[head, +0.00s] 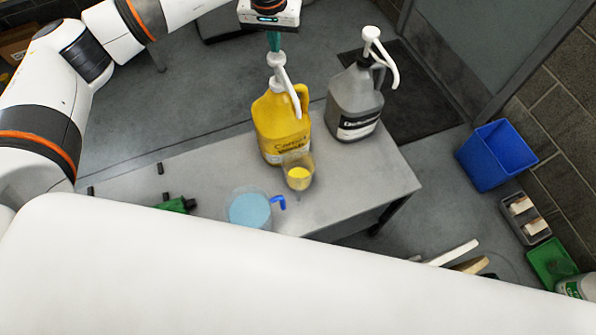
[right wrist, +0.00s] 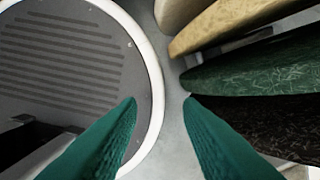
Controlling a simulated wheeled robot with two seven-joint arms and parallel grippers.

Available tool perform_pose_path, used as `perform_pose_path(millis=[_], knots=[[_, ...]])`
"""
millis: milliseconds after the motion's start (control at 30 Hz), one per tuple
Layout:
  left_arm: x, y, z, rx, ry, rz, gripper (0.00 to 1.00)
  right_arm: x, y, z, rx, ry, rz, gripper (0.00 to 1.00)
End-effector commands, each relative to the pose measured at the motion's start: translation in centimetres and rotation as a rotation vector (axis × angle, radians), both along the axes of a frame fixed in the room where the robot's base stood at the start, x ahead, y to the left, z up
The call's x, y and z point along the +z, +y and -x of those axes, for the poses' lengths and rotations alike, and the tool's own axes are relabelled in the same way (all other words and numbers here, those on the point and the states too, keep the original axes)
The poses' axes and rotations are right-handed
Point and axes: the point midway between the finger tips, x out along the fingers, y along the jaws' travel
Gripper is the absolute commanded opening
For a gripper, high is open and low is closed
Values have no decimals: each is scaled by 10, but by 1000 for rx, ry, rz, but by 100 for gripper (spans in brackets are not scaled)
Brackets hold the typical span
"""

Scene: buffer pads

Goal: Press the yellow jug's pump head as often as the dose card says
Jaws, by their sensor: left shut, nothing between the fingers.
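The yellow jug (head: 275,130) stands on the grey table, with a white pump head (head: 277,62) on top. My left gripper (head: 274,42) is shut and empty, its green fingertips pointing down right at the top of the pump head. I cannot tell whether they touch it. A clear cup (head: 299,178) with yellow liquid stands in front of the jug, below the spout. My right gripper (right wrist: 160,103) shows only in the right wrist view, open, with nothing between its fingers. I can make out no dose card.
A grey jug (head: 354,100) with a white pump stands right of the yellow one. A pitcher of blue liquid (head: 249,209) is at the table's front. A blue bin (head: 495,155) is on the floor. Upright pads (right wrist: 245,80) stand close beyond my right fingers.

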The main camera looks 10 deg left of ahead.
Motion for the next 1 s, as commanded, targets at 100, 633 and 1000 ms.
perform_pose_path(millis=[100,633,1000], knots=[[-5,0,0,0,0,0,0,-4,0,0,0,0,0,33],[-30,0,0,0,2,-2,0,-25,0,0,0,0,0,33],[-45,0,1,0,4,-2,0,-36,0,0,0,0,0,33]])
